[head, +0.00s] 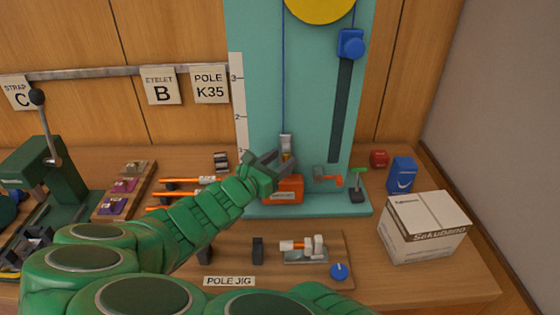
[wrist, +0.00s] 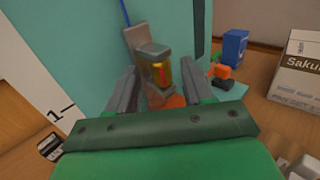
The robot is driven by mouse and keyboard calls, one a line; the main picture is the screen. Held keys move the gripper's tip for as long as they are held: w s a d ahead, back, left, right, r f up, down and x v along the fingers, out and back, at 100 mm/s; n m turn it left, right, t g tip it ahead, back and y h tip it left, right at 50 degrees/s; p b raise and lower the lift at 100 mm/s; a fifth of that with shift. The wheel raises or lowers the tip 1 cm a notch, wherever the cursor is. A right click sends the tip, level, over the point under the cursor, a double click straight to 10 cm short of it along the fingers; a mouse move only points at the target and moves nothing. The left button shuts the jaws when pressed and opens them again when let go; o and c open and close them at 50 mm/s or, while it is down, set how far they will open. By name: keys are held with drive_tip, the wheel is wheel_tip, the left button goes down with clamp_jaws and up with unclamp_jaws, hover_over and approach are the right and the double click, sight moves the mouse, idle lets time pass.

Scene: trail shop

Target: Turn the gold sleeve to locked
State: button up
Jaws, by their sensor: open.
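The gold sleeve (wrist: 161,73) shows in the wrist view on a grey metal fitting (wrist: 148,45), with a red mark on its face. My gripper (wrist: 155,90) is open, with one grey finger on each side of the sleeve and fitting. I cannot tell whether the fingers touch it. In the head view my gripper (head: 272,160) is at the grey fitting (head: 286,143), which hangs on a blue cord in front of the teal board (head: 310,110). An orange block (head: 283,190) is just below. The sleeve is mostly hidden by my gripper there.
A white box (head: 425,228), a blue box (head: 402,175) and a red item (head: 379,158) stand to the right. An orange clamp-like piece (head: 328,177) is close right of my gripper. The pole jig (head: 300,250) lies in front. A green press (head: 45,175) stands left.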

drive_tip(key=shift+w+d, duration=0.15)
drive_tip(key=shift+c, duration=0.5)
clamp_jaws()
drive_tip(key=shift+m+g+h, duration=0.3)
drive_tip(key=shift+h, duration=0.1)
drive_tip(key=shift+w+a+m+g+h, duration=0.15)
drive_tip(key=shift+w+m+g+h, duration=0.1)
drive_tip(key=shift+m+g+h, duration=1.05)
drive_tip(key=shift+w+a+m+g+h, duration=0.1)
drive_tip(key=shift+w+m+g+h, duration=0.2)
drive_tip(key=shift+m+g, duration=1.2)
drive_tip(key=shift+w+a+m+g+h, duration=0.15)
drive_tip(key=shift+m+g+h, duration=0.65)
drive_tip(key=shift+g, duration=1.5)
